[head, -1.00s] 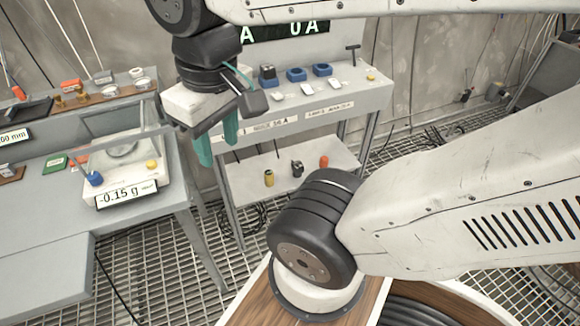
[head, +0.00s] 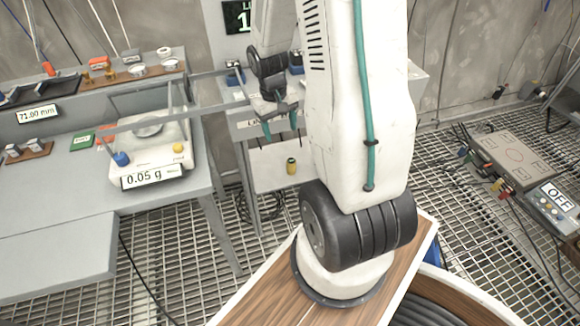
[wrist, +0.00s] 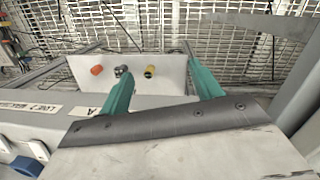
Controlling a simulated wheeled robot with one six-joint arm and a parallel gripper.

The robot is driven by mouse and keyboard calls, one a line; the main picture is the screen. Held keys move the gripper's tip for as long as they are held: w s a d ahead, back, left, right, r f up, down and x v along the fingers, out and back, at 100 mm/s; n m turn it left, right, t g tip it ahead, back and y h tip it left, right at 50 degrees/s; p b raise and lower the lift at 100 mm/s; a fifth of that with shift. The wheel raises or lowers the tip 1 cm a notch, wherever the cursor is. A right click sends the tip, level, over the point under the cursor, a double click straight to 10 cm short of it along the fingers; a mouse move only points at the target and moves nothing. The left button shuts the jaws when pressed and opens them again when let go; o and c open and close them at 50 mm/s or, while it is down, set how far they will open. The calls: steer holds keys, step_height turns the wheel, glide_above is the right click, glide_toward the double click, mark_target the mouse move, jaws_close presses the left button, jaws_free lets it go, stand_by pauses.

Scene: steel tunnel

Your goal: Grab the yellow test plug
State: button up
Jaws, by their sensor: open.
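The yellow test plug (head: 291,166) stands on the low shelf (head: 267,172) under the workbench in the head view. It also shows in the wrist view (wrist: 150,72), with a dark end, between my two finger lines and nearer the left finger. My gripper (head: 281,124) has teal fingers and is open and empty. In the wrist view its fingers (wrist: 158,76) are spread apart and point toward the shelf. In the head view it hangs at the bench front, above the shelf and the plug. The plug is apart from both fingers as far as I can see.
A black plug (wrist: 122,72) and an orange plug (wrist: 96,70) stand in a row beside the yellow one. The upper bench edge (wrist: 40,112) with labels and a blue part (wrist: 27,166) lies close at left. A scale (head: 150,150) stands on the left table.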

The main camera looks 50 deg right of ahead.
steer(key=s+d+f+t, duration=0.1)
steer(key=d+f, duration=0.4)
steer(key=f, duration=0.6)
steer(key=s+d+f+t, duration=0.1)
steer(key=d+f, duration=0.3)
steer(key=f, duration=0.7)
steer(key=t+h, duration=0.3)
steer(key=t, duration=0.5)
glide_toward(289, 161)
steer(key=f, duration=0.3)
steer(key=w+d+f, duration=0.1)
steer(key=f, duration=0.1)
steer(key=shift+f+t+h, duration=0.25)
steer(key=shift+t+h, duration=0.05)
steer(key=shift+t, duration=0.9)
steer(key=shift+w+d+f, duration=0.15)
steer(key=shift+w, duration=0.2)
steer(key=x, duration=0.7)
steer(key=shift+w+d+r, duration=0.15)
steer(key=shift+d+r, duration=0.15)
steer(key=shift+r, duration=0.05)
steer(key=c, duration=1.1)
